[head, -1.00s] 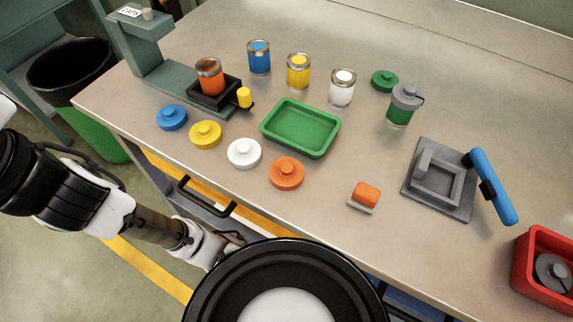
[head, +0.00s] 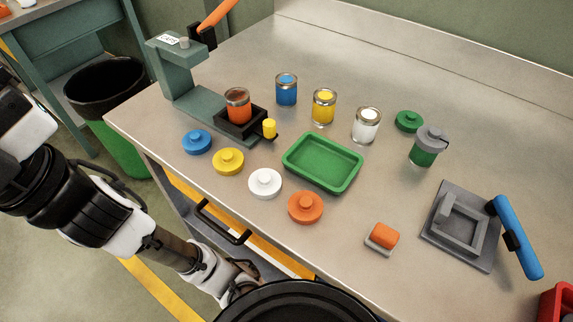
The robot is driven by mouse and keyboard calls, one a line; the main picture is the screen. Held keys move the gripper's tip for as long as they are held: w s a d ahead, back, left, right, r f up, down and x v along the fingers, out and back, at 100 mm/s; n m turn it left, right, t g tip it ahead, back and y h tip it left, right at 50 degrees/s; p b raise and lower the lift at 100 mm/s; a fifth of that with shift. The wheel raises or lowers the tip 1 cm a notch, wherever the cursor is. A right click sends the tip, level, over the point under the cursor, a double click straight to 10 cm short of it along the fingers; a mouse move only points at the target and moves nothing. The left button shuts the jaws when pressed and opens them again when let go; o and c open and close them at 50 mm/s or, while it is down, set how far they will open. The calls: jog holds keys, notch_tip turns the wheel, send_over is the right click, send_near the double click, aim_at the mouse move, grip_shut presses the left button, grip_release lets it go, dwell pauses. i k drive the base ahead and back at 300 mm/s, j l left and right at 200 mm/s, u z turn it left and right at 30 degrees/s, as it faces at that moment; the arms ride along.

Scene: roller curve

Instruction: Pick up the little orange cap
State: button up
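The little orange cap (head: 305,207) is a round disc with a small raised knob. It lies flat on the workbench (head: 420,110) near the front edge, at the right end of a row with a white cap (head: 265,183), a yellow cap (head: 228,161) and a blue cap (head: 197,142). Nothing touches it. My arm comes in at the lower left, beside the bench and apart from the caps. I cannot make out my gripper in the head view.
A green tray (head: 322,187) lies just behind the orange cap. An orange block on a pale base (head: 382,239) is to its right, then a grey fixture with a blue handle (head: 518,238). Jars stand behind; a green press (head: 180,85) is at left, a red bin (head: 556,302) at lower right.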

aim_at(306, 208)
jog(key=k+l+u, duration=0.1)
jog(key=k, duration=0.45)
jog(key=k+l+u, duration=0.1)
jog(key=k, duration=0.45)
jog(key=i+l, duration=0.1)
jog(key=i, duration=0.4)
